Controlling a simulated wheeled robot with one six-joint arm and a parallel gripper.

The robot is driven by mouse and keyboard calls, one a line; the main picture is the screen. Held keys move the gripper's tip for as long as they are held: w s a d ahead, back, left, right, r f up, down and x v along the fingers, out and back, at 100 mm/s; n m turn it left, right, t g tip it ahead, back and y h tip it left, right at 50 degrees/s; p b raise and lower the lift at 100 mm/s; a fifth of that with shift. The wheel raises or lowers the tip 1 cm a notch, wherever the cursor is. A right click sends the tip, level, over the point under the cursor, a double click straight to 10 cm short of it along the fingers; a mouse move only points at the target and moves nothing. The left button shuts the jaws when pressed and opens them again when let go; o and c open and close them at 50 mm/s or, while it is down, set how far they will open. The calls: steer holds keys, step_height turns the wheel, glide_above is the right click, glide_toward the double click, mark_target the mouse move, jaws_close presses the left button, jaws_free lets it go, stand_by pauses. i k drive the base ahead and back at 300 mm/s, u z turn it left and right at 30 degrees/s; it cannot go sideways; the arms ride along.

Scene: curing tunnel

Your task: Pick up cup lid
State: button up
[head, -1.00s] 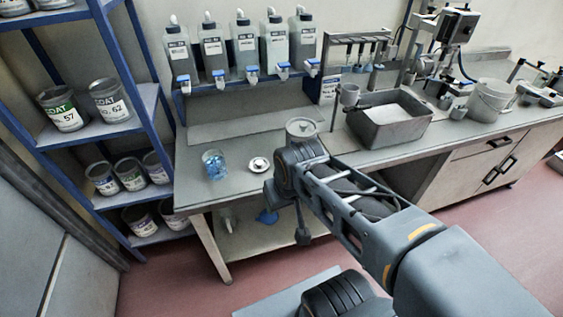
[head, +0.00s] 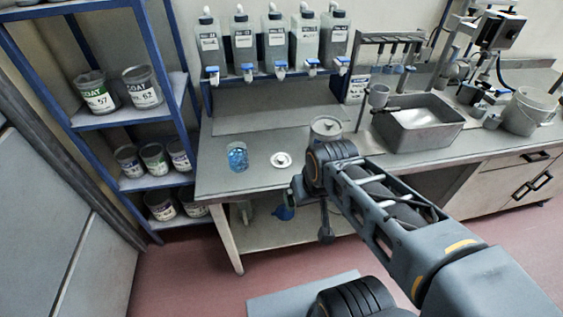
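A small white round lid (head: 281,160) with a raised middle lies flat on the grey bench near its front edge. A clear cup (head: 237,157) with blue contents stands to its left. My arm reaches in from the lower right, and my gripper (head: 294,192) shows only in part at the arm's far end, in front of the bench edge, below and to the right of the lid. It appears apart from the lid. My own arm hides most of the gripper, so its fingers cannot be made out.
A round metal can (head: 325,129) stands behind my arm's end. A grey basin (head: 425,125) and a white bucket (head: 526,112) are farther right. Several bottles with blue taps (head: 275,45) hang above the bench. A blue shelf rack (head: 125,118) holds cans at left. The bench around the lid is clear.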

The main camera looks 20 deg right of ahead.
mark_target(280, 160)
steer(key=z, duration=1.8)
steer(key=i, duration=1.05)
steer(key=u, duration=3.25)
